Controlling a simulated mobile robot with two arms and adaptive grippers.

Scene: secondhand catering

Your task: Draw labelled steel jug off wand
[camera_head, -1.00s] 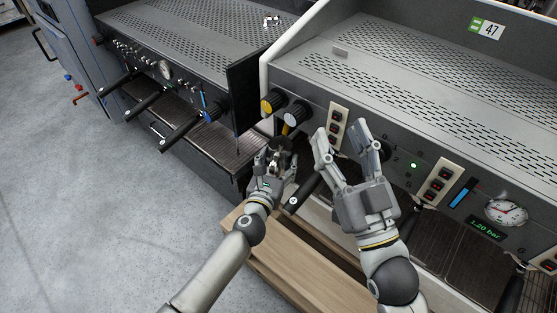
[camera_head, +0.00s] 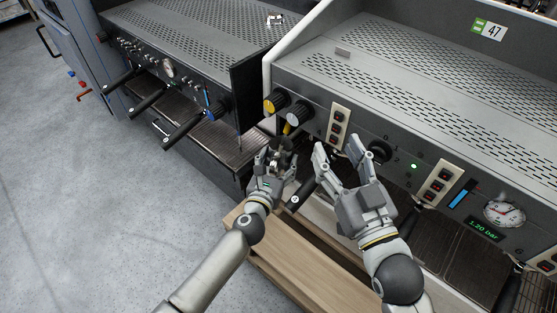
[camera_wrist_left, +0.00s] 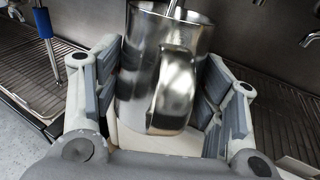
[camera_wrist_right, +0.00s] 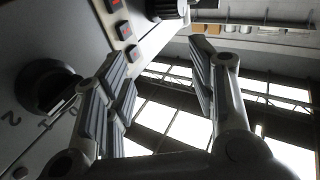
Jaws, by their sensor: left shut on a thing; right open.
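A shiny steel jug (camera_wrist_left: 150,95) with a broad handle stands between the fingers of my left gripper (camera_wrist_left: 160,100) in the left wrist view. The gripper is shut on the jug's sides. A thin metal wand (camera_wrist_left: 175,8) enters the jug's open top from above. No label shows on the side facing the camera. In the head view my left gripper (camera_head: 272,162) is in front of the right machine's left end, and the jug there is mostly hidden by the fingers. My right gripper (camera_head: 342,163) is open and empty, close to the machine's front panel.
The right coffee machine (camera_head: 410,90) has knobs, switches and a gauge (camera_head: 505,214). A second machine (camera_head: 190,45) stands at left behind a dark side panel (camera_head: 250,90). A black portafilter handle (camera_head: 302,195) juts out between my grippers. A wooden drawer (camera_head: 300,265) lies below.

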